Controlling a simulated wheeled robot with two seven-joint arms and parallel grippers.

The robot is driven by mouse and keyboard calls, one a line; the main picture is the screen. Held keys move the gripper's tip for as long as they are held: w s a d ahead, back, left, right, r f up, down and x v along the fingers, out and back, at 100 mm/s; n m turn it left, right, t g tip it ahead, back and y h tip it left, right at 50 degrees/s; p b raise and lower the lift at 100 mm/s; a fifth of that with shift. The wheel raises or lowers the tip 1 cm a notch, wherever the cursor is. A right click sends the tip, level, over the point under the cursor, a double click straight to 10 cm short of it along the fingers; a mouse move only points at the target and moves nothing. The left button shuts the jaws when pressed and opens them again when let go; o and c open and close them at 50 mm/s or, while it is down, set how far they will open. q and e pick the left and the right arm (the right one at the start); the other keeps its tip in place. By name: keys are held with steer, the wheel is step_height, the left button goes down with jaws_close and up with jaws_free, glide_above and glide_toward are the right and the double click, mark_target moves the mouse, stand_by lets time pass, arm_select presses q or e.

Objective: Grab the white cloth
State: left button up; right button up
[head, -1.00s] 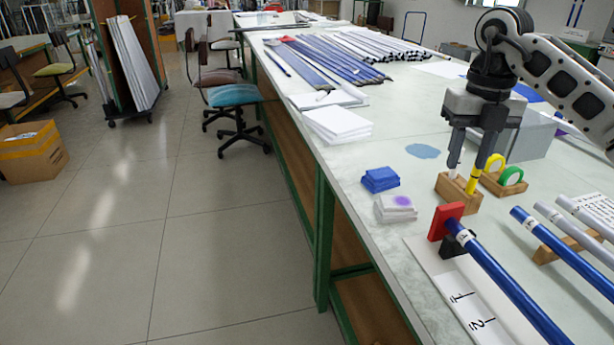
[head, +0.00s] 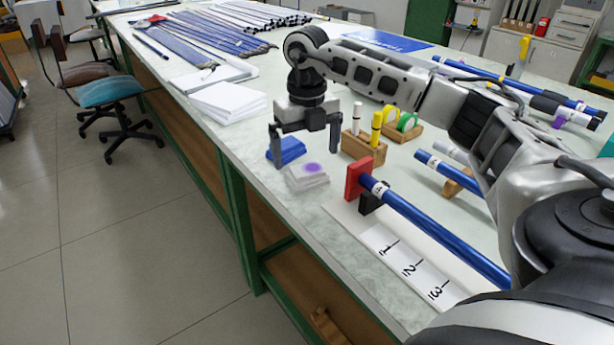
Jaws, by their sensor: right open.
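The white cloth (head: 309,180) is a small folded stack with a purple stain on top. It lies on the table near the front edge, in the middle of the head view. My right gripper (head: 306,158) is open and empty, pointing down, with its fingers apart above and slightly behind the white cloth in the picture. I cannot tell the exact height gap. A folded blue cloth (head: 290,147) lies just behind the white one, partly hidden by a finger. My left gripper is not in view.
A wooden holder with markers (head: 362,148) and tape rolls (head: 405,123) stand to the right. A red stop (head: 355,178) and a blue rod (head: 440,235) on a numbered board lie close to the cloth's right. White sheets (head: 228,102) are stacked at left.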

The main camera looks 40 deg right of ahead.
mark_target(307, 169)
step_height(307, 169, down, 5)
steer(key=shift+r, duration=0.1)
steer(key=c, duration=1)
steer(key=shift+o, duration=0.2)
